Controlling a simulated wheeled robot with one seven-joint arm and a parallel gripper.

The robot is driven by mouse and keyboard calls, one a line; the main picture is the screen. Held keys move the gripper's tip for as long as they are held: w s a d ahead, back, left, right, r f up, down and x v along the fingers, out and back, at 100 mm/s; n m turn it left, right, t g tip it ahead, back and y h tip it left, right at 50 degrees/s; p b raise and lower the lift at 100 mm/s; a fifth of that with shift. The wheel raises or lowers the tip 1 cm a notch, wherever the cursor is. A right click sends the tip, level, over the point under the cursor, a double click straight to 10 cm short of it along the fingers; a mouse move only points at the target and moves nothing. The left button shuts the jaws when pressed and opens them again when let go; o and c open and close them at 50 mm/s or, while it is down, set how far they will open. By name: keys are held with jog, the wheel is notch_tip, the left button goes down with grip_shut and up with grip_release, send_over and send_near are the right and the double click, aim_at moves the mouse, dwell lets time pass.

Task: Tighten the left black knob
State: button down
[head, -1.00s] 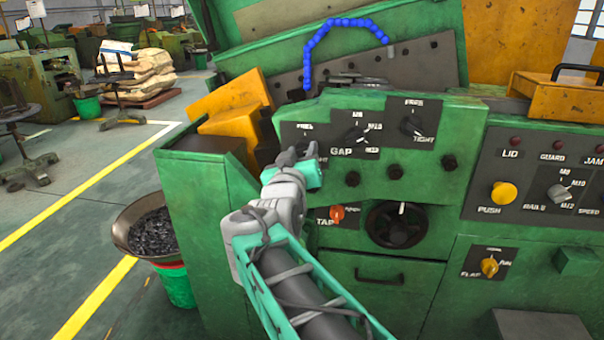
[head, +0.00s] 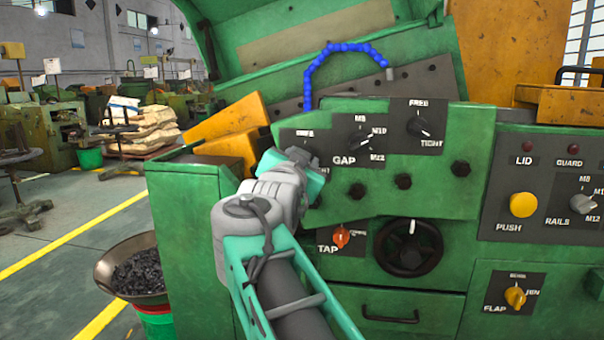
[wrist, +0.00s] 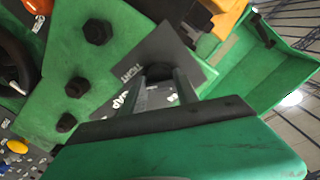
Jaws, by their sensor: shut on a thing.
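The left black knob (wrist: 160,71) sits on a dark plate marked TIGHT on the green machine. In the head view it is hidden behind my gripper (head: 306,158), and only bits of its FREE and TIGHT lettering show around the hand. In the wrist view my gripper (wrist: 163,82) reaches straight onto the plate, with its two fingers on either side of the dark knob, shut on it. The knob's pointer direction cannot be made out. A similar right knob (head: 420,127) points down and right toward TIGHT.
The GAP knob (head: 362,141) is just right of my gripper, with several black bolts (head: 403,181) below. Under them are the orange TAP knob (head: 341,236) and a black handwheel (head: 409,247). A bowl of dark chips (head: 138,270) stands at the left. Open floor lies beyond it.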

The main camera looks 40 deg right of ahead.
dwell(0.6)
jog(key=c, duration=0.9)
grip_release()
jog(key=shift+a+b, duration=0.1)
jog(key=shift+b, duration=0.2)
